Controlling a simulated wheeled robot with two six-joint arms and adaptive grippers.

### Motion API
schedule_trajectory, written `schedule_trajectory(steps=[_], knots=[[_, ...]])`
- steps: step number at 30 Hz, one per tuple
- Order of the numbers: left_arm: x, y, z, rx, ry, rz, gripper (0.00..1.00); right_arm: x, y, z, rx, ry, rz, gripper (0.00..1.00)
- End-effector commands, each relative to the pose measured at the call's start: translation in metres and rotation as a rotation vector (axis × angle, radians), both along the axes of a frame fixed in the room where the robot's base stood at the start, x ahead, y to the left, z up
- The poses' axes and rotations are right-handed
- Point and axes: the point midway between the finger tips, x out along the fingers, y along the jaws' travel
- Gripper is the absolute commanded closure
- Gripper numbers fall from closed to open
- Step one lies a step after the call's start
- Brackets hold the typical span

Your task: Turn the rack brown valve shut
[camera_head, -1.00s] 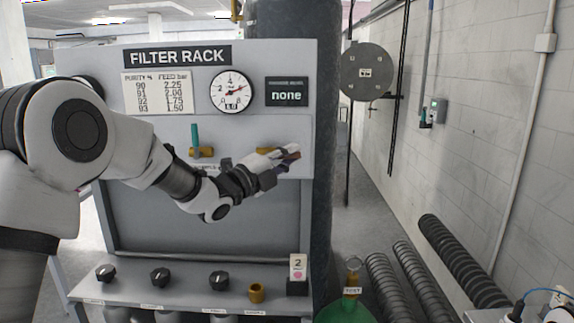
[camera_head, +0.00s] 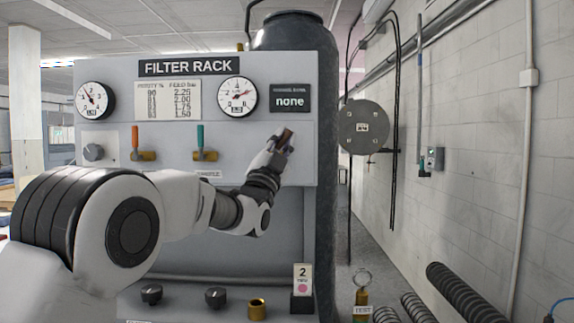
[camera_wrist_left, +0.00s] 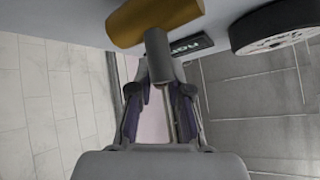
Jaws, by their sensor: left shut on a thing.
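The filter rack panel (camera_head: 105,68) carries a row of lever valves on brass bodies. My left gripper (camera_head: 281,143) is at the rightmost valve, below the "none" display, and is shut on its brown handle (camera_head: 287,134). The handle and gripper tilt up and to the right. In the left wrist view the valve's brass body (camera_wrist_left: 155,18) is at the top, and the handle's stem (camera_wrist_left: 158,55) runs down from it between the finger pads. In the head view the gripper hides this valve's brass body. My right gripper is not in view.
Orange (camera_head: 135,137) and teal (camera_head: 200,136) levers stand upright to the left. Two gauges (camera_head: 237,95) sit above. A dark tank (camera_head: 326,200) stands right behind the panel.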

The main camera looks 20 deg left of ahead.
Motion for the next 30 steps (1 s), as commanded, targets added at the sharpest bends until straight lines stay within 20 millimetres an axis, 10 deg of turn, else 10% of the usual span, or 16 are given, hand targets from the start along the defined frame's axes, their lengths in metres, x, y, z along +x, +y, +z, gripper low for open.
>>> schedule_trajectory(steps=[30], knots=[[-0.01,0.03,0.016,-0.597,-0.18,-0.002,1.0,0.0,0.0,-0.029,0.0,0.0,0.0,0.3]])
